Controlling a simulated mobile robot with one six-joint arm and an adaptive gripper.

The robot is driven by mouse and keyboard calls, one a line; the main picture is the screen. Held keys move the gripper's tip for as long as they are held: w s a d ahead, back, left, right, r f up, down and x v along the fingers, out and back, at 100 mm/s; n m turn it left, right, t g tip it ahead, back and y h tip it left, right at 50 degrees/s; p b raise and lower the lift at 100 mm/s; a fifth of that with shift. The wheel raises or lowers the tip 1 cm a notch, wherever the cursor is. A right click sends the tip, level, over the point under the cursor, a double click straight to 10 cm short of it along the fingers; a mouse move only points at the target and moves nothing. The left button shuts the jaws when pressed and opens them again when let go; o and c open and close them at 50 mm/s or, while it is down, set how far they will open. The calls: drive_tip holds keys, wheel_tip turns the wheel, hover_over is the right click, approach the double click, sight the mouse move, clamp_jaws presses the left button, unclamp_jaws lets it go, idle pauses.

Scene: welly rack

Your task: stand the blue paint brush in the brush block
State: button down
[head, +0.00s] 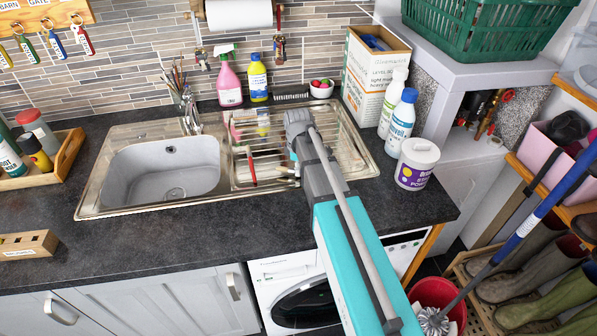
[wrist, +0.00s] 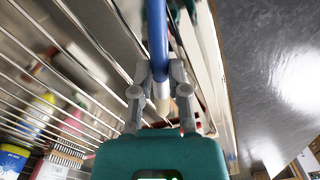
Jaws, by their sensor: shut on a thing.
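The blue paint brush (wrist: 157,35) shows in the wrist view as a blue handle between the fingers of my gripper (wrist: 160,76). My gripper is shut on it, over the ribbed steel drainer (head: 348,150). In the head view my arm hides most of the gripper and the held brush. A wooden block with holes in its top and a label on its front (head: 25,246) stands on the counter at the far left, well away from my gripper. I take it to be the brush block. A red-handled brush (head: 250,165) lies on the drainer.
The sink bowl (head: 162,170) and tap (head: 190,115) lie between the drainer and the block. A pink spray bottle (head: 229,82) and a yellow bottle (head: 258,80) stand behind. A white tub (head: 416,165) stands right. The front counter (head: 150,240) is clear.

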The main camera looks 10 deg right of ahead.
drive_tip(key=shift+f+b, duration=0.45)
drive_tip(key=c, duration=0.6)
unclamp_jaws()
drive_tip(key=shift+c, duration=0.2)
drive_tip(key=shift+r, duration=0.1)
wheel_tip(320, 180, up, 13)
drive_tip(key=p, duration=1.3)
idle(0.4)
drive_tip(key=s+d+m, duration=0.1)
drive_tip(key=s+m, duration=1.2)
drive_tip(key=s, duration=0.3)
drive_tip(key=shift+s+d, duration=0.35)
